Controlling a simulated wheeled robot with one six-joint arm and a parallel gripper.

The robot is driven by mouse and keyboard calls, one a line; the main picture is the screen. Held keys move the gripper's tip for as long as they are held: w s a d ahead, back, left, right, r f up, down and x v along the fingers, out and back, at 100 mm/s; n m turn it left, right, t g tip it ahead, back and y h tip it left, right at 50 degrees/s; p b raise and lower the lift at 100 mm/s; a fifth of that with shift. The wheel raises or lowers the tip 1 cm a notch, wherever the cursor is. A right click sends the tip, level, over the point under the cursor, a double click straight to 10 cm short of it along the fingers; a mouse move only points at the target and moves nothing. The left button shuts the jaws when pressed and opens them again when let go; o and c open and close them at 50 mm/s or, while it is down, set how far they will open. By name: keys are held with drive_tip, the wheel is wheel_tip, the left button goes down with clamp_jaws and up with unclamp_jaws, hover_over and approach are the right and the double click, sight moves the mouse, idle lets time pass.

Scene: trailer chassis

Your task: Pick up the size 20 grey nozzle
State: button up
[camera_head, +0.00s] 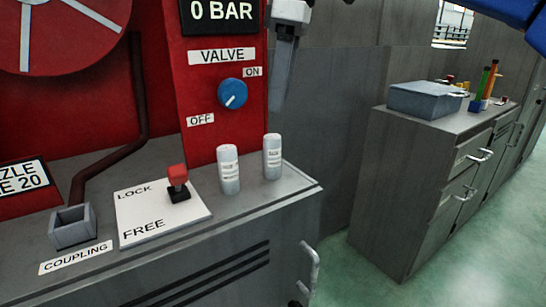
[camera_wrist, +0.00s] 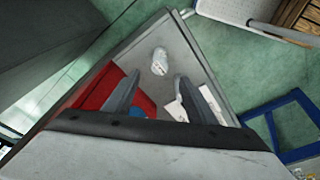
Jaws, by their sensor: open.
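Two light grey nozzles stand upright on the grey cabinet top in the head view: a left one (camera_head: 229,170) and a right one (camera_head: 272,157) nearer the corner. Their small print is too small to read, so I cannot tell which is size 20. My gripper (camera_head: 284,85) hangs above and behind the right nozzle, apart from it. In the wrist view my gripper (camera_wrist: 157,80) is open and empty, and one nozzle (camera_wrist: 159,61) shows just beyond the gap between the fingertips. A pale shape beside the right finger may be the other nozzle, partly hidden.
A red panel with a blue valve knob (camera_head: 232,93) rises behind the nozzles. A red-topped lever (camera_head: 178,182) on a LOCK/FREE plate and a coupling socket (camera_head: 72,227) are to the left. A cut-off red sign (camera_head: 22,188) reads size 20. A second cabinet (camera_head: 430,180) stands right.

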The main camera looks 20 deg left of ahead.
sight(272, 136)
drive_tip(key=f, duration=0.3)
drive_tip(key=a+f, duration=0.1)
drive_tip(key=f, duration=0.6)
drive_tip(key=shift+a+f, duration=0.15)
drive_tip(key=shift+a, duration=0.2)
drive_tip(key=c, duration=1.3)
